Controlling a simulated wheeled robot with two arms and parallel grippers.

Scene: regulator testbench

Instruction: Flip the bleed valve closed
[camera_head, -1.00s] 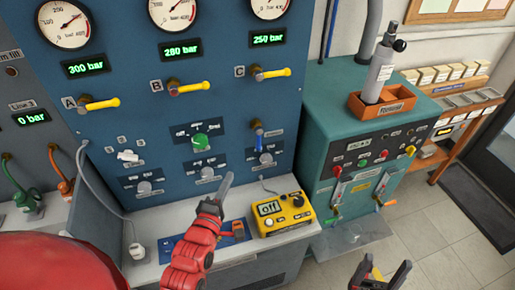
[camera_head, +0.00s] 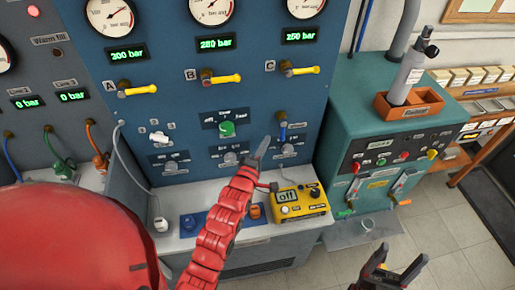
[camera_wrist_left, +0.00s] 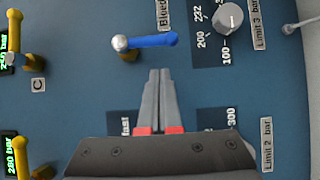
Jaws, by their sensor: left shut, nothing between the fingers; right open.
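The bleed valve's blue lever (camera_head: 283,129) hangs down from its brass pivot on the blue panel, below gauge C. In the left wrist view the lever (camera_wrist_left: 150,41) lies across the upper middle, with a "Bleed" label beside it. My left gripper (camera_head: 264,146) is shut and empty, just left of the lever and near its lower part. In the left wrist view its fingertips (camera_wrist_left: 159,72) point at the lever with a small gap seen between. Exact depth is hard to tell. My right gripper (camera_head: 392,260) is open and empty at the lower right, away from the panel.
A green knob (camera_head: 227,128) and grey limit knobs (camera_wrist_left: 228,18) are nearby on the panel. Yellow levers (camera_head: 300,71) sit above. A yellow meter reading "off" (camera_head: 300,204) stands on the ledge below. A teal cabinet (camera_head: 345,115) stands to the right.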

